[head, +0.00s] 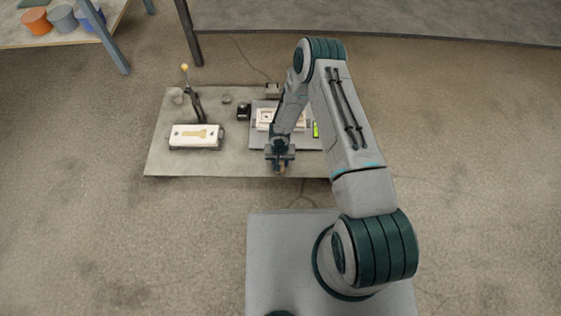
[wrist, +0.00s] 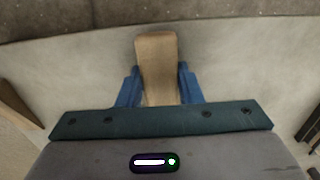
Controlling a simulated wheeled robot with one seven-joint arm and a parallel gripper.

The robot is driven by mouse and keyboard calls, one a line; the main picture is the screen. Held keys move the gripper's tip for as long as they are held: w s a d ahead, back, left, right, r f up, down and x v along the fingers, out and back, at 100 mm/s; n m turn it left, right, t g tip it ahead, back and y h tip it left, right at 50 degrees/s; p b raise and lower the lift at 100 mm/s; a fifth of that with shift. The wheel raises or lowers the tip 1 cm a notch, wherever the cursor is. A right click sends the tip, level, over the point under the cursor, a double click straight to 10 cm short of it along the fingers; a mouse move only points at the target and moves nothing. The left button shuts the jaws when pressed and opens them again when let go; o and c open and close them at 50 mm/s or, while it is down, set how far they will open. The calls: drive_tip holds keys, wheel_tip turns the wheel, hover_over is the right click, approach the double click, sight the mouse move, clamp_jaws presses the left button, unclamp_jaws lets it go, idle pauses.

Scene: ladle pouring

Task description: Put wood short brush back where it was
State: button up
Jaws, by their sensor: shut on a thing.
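The wood short brush (wrist: 157,62) shows in the wrist view as a light-brown wooden piece between the two blue fingers of my gripper (wrist: 157,84). My gripper is shut on it. In the head view my gripper (head: 280,166) is near the front edge of the grey board (head: 230,166), right of its middle. Only a small brown bit of the brush shows there below the fingers. I cannot tell whether the brush touches the board. The brush's bristles cannot be made out.
A white block with a tan brush-shaped mark (head: 195,134) sits at the left of the board. Behind it stands a dark lever with a yellow knob (head: 185,68). A grey plate with a white square part (head: 264,115) lies behind my gripper. A table with coloured pots (head: 62,18) stands far left.

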drive_tip(key=o, duration=1)
wheel_tip(320, 180, up, 12)
drive_tip(key=p, duration=0.4)
drive_tip(key=shift+r+p, duration=0.2)
drive_tip(key=shift+p, duration=0.1)
drive_tip(key=d+r+h, duration=0.1)
drive_tip(key=d+r, duration=0.3)
drive_tip(key=r, duration=0.5)
drive_tip(key=w+d+r+t+h, duration=0.1)
drive_tip(key=d+r, duration=0.3)
drive_tip(key=r, duration=0.5)
drive_tip(key=d+r+h, duration=0.1)
drive_tip(key=d+r, duration=0.2)
drive_tip(key=r, duration=0.7)
drive_tip(key=s+d+r+y, duration=0.2)
drive_tip(key=s+r+y, duration=0.1)
drive_tip(key=s+r, duration=1.3)
drive_tip(key=s, duration=0.3)
drive_tip(key=shift+d+r+n, duration=0.25)
drive_tip(key=shift+r+n, duration=0.05)
drive_tip(key=shift+r, duration=0.1)
drive_tip(key=shift+s, duration=0.1)
